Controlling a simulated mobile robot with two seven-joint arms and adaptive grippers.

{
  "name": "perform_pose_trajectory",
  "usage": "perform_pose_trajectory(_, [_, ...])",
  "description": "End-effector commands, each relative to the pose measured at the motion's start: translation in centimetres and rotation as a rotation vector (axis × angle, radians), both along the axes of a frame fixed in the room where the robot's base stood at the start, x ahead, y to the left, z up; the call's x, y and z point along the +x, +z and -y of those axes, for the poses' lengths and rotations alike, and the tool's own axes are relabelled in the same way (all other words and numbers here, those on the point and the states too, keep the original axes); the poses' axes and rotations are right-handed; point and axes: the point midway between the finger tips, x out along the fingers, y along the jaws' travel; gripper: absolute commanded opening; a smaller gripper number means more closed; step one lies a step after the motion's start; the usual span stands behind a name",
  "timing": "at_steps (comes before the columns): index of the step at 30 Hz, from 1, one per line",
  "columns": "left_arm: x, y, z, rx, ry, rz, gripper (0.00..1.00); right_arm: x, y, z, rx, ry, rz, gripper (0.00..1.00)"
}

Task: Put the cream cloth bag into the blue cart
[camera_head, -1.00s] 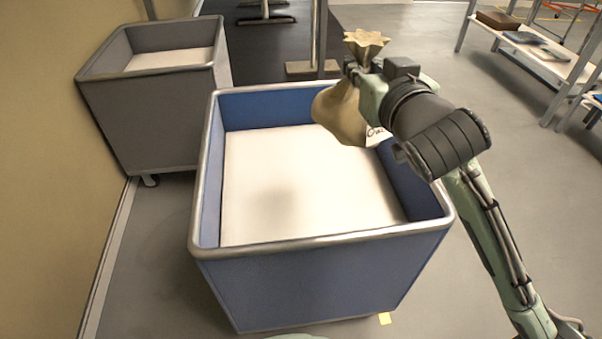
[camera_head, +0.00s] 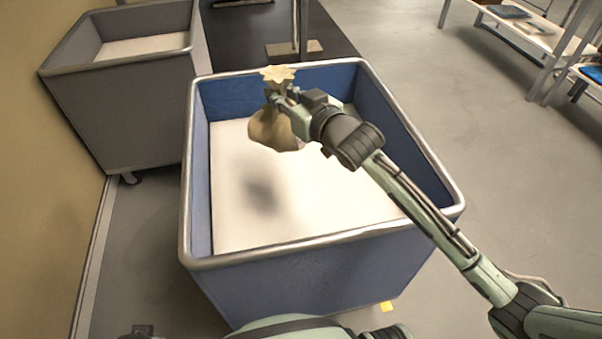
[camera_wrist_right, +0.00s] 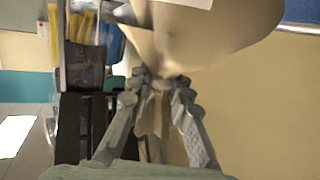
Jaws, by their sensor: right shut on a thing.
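The cream cloth bag (camera_head: 272,130) hangs from my right gripper (camera_head: 277,94), which is shut on its gathered neck. In the head view the bag is over the blue cart (camera_head: 322,238), toward its far left part, and a dark shadow lies on the cart's pale floor. The bag appears held above that floor. In the right wrist view the bag's body (camera_wrist_right: 205,35) is at the top and the right gripper's fingers (camera_wrist_right: 160,85) pinch its neck. My left gripper cannot be made out in the head view.
A grey cart (camera_head: 130,105) stands at the upper left, close to the blue cart. A metal post on a base (camera_head: 294,48) stands behind the blue cart. White shelving (camera_head: 530,35) is at the upper right. Open grey floor lies to the right.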

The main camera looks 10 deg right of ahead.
Motion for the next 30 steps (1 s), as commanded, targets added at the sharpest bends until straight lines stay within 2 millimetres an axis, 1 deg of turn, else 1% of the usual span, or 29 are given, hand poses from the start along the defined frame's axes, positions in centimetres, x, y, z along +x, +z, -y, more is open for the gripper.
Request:
perform_pose_trajectory(2, [0.1, 0.3, 0.0, -0.001, 0.001, 0.003, 0.00, 0.3, -0.6, -0.2, 0.005, 0.011, 0.006, 0.00])
perform_pose_trajectory(4, [0.1, 0.5, 0.1, -0.001, 0.002, 0.003, 0.00, 0.5, -1.1, 0.1, 0.005, 0.015, 0.007, 0.00])
perform_pose_trajectory(7, [0.1, 0.6, 0.1, -0.001, 0.002, 0.004, 0.00, 0.9, -1.9, 1.1, 0.004, 0.016, 0.007, 0.00])
perform_pose_trajectory(11, [0.2, 0.7, 0.1, -0.001, 0.002, 0.004, 0.00, 1.6, -3.1, 3.2, 0.002, 0.014, 0.005, 0.00])
perform_pose_trajectory(18, [0.2, 0.9, 0.1, -0.001, 0.002, 0.006, 0.00, 3.1, -5.9, 7.8, 0.002, 0.014, 0.008, 0.00])
perform_pose_trajectory(21, [0.3, 0.9, 0.1, 0.000, 0.002, 0.007, 0.00, 3.6, -6.9, 9.3, 0.005, 0.015, 0.006, 0.00])
perform_pose_trajectory(25, [0.3, 1.1, 0.1, 0.002, 0.002, 0.008, 0.00, 4.0, -7.6, 10.4, 0.006, 0.016, 0.008, 0.00])
perform_pose_trajectory(30, [0.3, 1.2, 0.1, 0.001, 0.001, 0.010, 0.00, 4.1, -8.4, 10.7, 0.009, 0.016, 0.006, 0.00])
